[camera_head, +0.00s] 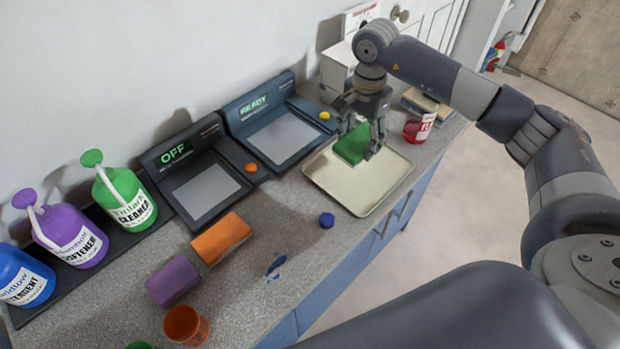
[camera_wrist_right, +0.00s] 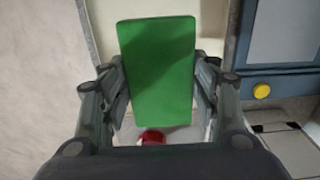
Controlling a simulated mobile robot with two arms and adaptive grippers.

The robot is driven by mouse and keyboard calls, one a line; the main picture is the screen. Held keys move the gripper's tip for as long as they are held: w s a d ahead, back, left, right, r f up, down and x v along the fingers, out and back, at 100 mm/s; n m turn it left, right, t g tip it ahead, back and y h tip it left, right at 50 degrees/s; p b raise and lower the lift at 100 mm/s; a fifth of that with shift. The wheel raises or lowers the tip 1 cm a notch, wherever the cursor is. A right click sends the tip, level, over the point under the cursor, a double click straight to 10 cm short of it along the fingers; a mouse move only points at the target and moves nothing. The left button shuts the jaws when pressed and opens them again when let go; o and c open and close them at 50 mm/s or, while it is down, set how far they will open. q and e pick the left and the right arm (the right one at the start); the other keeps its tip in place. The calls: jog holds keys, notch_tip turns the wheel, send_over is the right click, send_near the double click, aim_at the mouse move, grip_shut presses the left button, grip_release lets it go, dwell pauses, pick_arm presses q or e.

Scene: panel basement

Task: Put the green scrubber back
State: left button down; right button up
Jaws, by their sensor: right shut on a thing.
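The green scrubber (camera_head: 352,144) is a green block held above the cream tray (camera_head: 330,196) at the far right of the counter. My right gripper (camera_head: 362,140) is shut on it. In the right wrist view the scrubber (camera_wrist_right: 158,70) stands between the two fingers of my right gripper (camera_wrist_right: 160,85). I cannot tell whether its lower edge touches the tray. An orange block (camera_head: 221,238) and a purple block (camera_head: 173,281) lie on the counter to the left. My left gripper does not show.
Two dark panels stand at the wall, one reading OFF (camera_head: 207,188), one READY (camera_head: 284,141). Blue, purple and green bottles (camera_head: 127,200) stand at the left. A red-liquid bottle (camera_head: 418,127) stands beyond the tray. A blue cap (camera_head: 326,220) and an orange cup (camera_head: 186,325) are on the counter.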

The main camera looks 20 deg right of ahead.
jog(key=s+a+f+m+b, duration=0.1)
jog(key=s+a, duration=0.4)
jog(key=a, duration=0.3)
jog(key=s+a+f+m+b, duration=0.1)
jog(key=s+a+m+b, duration=0.1)
jog(key=s+a, duration=0.3)
jog(key=s+a+f+m+b, duration=0.1)
jog(key=s+a, duration=0.5)
jog(key=a, duration=0.6)
jog(key=shift+a+f+b, duration=0.2)
jog(key=shift+f+b, duration=0.15)
jog(key=shift+f, duration=0.2)
jog(key=p, duration=0.5)
send_over(271, 204)
jog(key=shift+f, duration=0.7)
jog(key=shift+f+p, duration=0.85)
jog(key=shift+f, duration=0.95)
jog(key=shift+f, duration=0.1)
